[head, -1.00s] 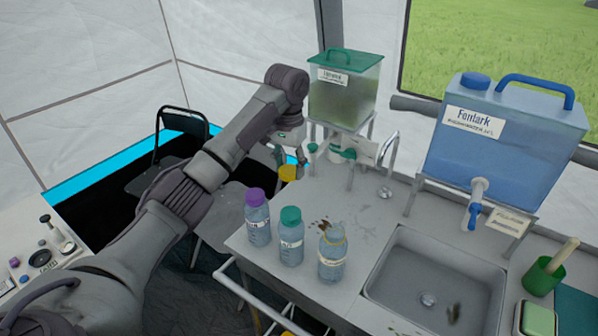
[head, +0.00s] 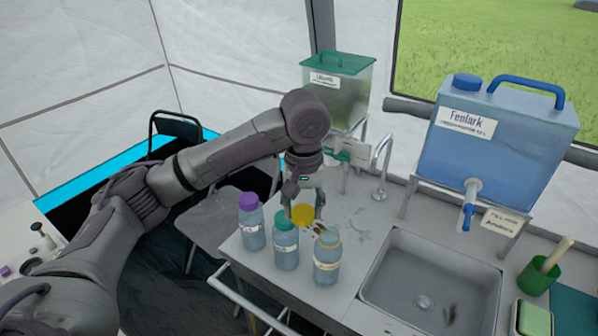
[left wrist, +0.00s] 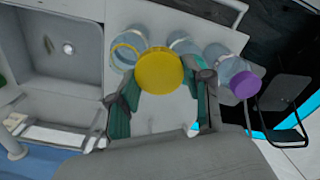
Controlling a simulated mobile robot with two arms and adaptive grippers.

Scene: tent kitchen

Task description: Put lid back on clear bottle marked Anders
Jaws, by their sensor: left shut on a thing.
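The yellow lid (head: 302,215) is held in my left gripper (head: 304,203) above the counter, just behind the bottles. In the left wrist view the lid (left wrist: 160,71) sits between the two fingers (left wrist: 160,98). An open clear bottle (head: 327,262) with a yellow neck ring stands upright on the counter, right of and nearer than the lid. Its open mouth (left wrist: 126,53) shows beside the lid in the left wrist view, apart from it. Its label is too small to read. My right gripper is out of view.
A teal-lidded bottle (head: 286,247) and a purple-lidded bottle (head: 251,224) stand left of the open one. The sink (head: 425,285) is to the right. Behind stand a green-lidded tank (head: 345,95) and the blue Fenlark tank (head: 500,150), with a card (head: 503,222) reading Anders.

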